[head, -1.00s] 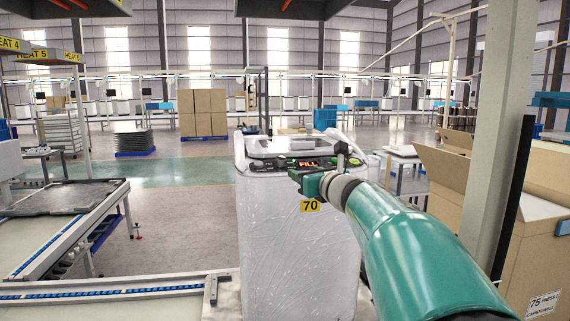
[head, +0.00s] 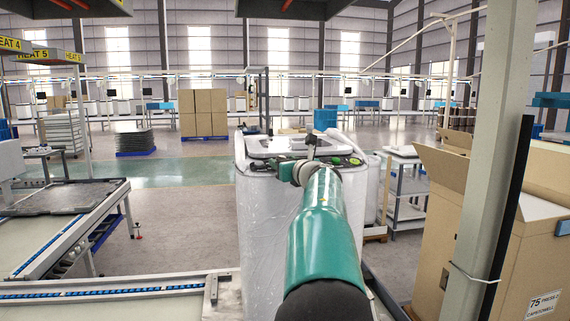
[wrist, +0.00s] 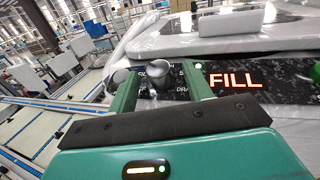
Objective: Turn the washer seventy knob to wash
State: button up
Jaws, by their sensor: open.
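The washer (head: 262,225) is a white, plastic-wrapped machine in the middle of the head view. Its dark control panel shows in the wrist view, with a lit red FILL display (wrist: 235,79) and a small green light. A rounded grey knob (wrist: 159,76) appears between the two green fingers of my gripper (wrist: 160,68), which is open. I cannot tell whether the fingers touch it. Another grey knob (wrist: 120,75) is partly behind the left finger. Panel lettering is partly covered, and no "wash" mark is readable. In the head view my gripper (head: 287,170) is at the panel, and my arm hides most of it.
A post (head: 490,170) and a large open cardboard box (head: 485,220) stand close on the right. A conveyor (head: 110,290) runs along the front left. A metal cart (head: 405,190) is behind the washer at right. Open floor lies left of the washer.

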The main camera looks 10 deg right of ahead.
jog(key=c, duration=1)
jog(key=shift+o, duration=0.2)
jog(key=shift+a+m+h, duration=0.2)
jog(key=shift+m+h, duration=0.2)
jog(key=shift+m, duration=0.1)
jog(key=m+h, duration=0.2)
jog(key=h, duration=0.1)
jog(key=a+m+h, duration=0.1)
jog(key=m+h, duration=0.2)
jog(key=shift+a+f+h, duration=0.1)
jog(key=shift+h, duration=0.2)
jog(key=m+h, duration=0.3)
jog(key=m, duration=0.1)
jog(key=shift+w+a+g+h, duration=0.1)
jog(key=shift+g+h, duration=0.3)
jog(key=shift+w+a+m+g+h, duration=0.1)
jog(key=shift+m+g+h, duration=0.75)
jog(key=shift+m+h, duration=0.3)
jog(key=shift+w+a+m+g+h, duration=0.1)
jog(key=shift+m+g+h, duration=0.75)
jog(key=shift+m+h, duration=0.25)
jog(key=shift+m, duration=0.25)
